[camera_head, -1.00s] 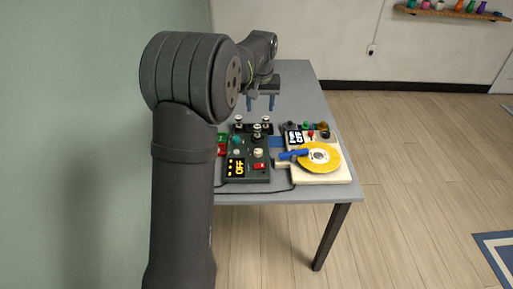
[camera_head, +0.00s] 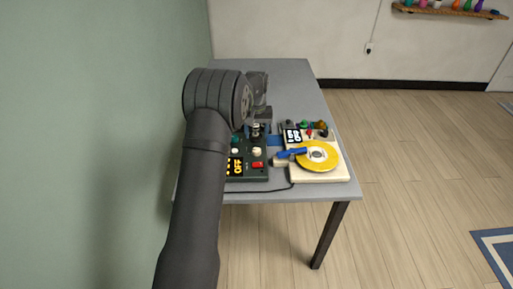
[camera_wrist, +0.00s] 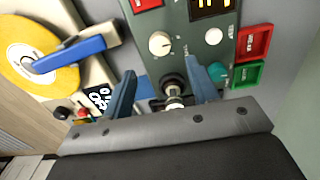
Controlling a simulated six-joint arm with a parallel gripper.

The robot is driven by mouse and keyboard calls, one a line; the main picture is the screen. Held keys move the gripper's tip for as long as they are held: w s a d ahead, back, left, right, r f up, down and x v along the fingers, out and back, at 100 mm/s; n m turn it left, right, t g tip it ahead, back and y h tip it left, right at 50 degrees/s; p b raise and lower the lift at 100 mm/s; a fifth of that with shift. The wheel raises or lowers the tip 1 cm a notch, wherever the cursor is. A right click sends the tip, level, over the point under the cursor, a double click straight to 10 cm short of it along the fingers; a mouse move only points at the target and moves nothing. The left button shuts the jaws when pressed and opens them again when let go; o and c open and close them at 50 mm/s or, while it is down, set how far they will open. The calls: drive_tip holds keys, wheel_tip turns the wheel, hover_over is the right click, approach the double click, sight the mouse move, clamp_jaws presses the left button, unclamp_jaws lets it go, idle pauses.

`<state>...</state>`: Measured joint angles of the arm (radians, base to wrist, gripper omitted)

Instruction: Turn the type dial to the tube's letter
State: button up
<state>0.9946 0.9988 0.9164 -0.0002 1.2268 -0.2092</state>
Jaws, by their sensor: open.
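A dark green tester panel (camera_head: 248,176) lies near the table's front edge, partly hidden by my arm. My gripper (camera_wrist: 161,91) is open, with blue fingers on either side of the tube in the picture; contact cannot be judged.
A cream turntable-like unit (camera_head: 327,176) with a yellow disc (camera_head: 331,162) and blue arm (camera_head: 291,153) stands to the right. A red tray (camera_wrist: 256,43) and a green tray (camera_wrist: 246,75) lie beside the panel. A cable runs along the front. The table's back is clear.

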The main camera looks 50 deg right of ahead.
sight(257, 149)
wheel_tip(257, 149, down, 8)
drive_tip(key=shift+r, duration=0.1)
drive_tip(key=shift+c, duration=0.4)
drive_tip(key=c, duration=0.9)
drive_tip(key=shift+m, duration=0.3)
drive_tip(key=m, duration=0.5)
drive_tip(key=shift+m, duration=0.3)
drive_tip(key=m, duration=0.5)
drive_tip(key=shift+m, duration=0.4)
